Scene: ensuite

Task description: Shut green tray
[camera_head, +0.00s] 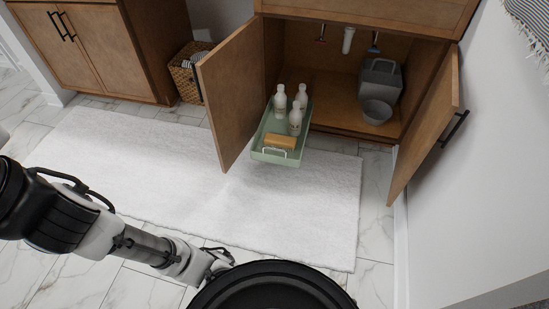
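The green tray (269,155) sticks out of the front of an open under-sink cabinet, over the white rug. It has a pale handle at its front end. It holds several white bottles (295,122) and a tan-orange block (280,142). Its back end reaches into the cabinet. My gripper (222,262) is low in the picture, in front of and to the left of the tray, well apart from it. It is partly behind my black base, and its fingers are too small to read.
The left cabinet door (232,92) and the right cabinet door (425,130) both stand open beside the tray. A grey bowl (376,112) and a grey caddy (380,80) stand inside at right. A wicker basket (187,78) is at the back left. The rug (130,165) is clear.

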